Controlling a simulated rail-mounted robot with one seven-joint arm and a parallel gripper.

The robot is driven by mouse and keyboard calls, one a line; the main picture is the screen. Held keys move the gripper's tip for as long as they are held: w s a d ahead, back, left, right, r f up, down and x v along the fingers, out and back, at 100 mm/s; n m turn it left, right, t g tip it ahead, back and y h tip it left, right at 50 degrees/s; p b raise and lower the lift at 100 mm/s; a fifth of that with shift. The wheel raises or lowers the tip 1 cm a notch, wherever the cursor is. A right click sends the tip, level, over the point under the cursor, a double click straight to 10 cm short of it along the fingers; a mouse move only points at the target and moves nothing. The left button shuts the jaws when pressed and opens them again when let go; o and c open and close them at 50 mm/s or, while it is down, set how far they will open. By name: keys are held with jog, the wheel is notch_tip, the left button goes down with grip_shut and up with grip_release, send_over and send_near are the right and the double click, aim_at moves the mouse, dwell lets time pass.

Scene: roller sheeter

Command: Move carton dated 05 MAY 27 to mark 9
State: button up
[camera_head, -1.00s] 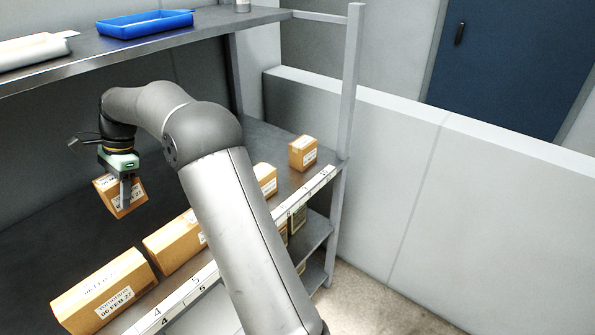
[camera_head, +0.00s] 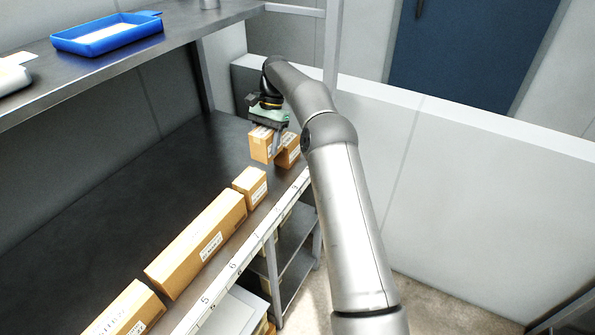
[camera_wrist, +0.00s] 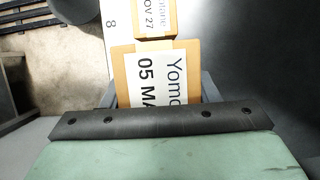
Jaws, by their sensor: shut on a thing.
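My gripper (camera_head: 268,141) is shut on a small brown carton (camera_head: 260,144) near the far right end of the shelf. In the wrist view the held carton (camera_wrist: 135,72) has a white label reading "05 MA", the rest cut off. Whether it touches the shelf is unclear. A number strip (camera_head: 232,267) runs along the shelf's front edge. I cannot read a 9 on it; an 8 shows on the strip in the wrist view (camera_wrist: 111,25).
A carton labelled NOV 27 (camera_wrist: 156,17) shows in the wrist view. The dark shelf (camera_head: 110,200) behind them is clear. An upper shelf holds a blue tray (camera_head: 106,35).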

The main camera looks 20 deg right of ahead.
jog(key=f, duration=0.4)
jog(key=f+p, duration=0.1)
jog(key=f, duration=0.1)
jog(key=shift+d, duration=0.3)
jog(key=shift+f+p, duration=0.4)
jog(key=shift+f, duration=1.6)
jog(key=shift+f, duration=0.1)
jog(key=shift+f, duration=0.15)
jog(key=o, duration=1.1)
jog(key=shift+c, duration=0.2)
jog(key=p+v, duration=0.2)
jog(key=v, duration=0.9)
jog(key=shift+s+r, duration=0.1)
jog(key=shift+r, duration=0.15)
jog(key=r+p, duration=0.1)
jog(key=p, duration=0.3)
jog(key=shift+d, duration=0.15)
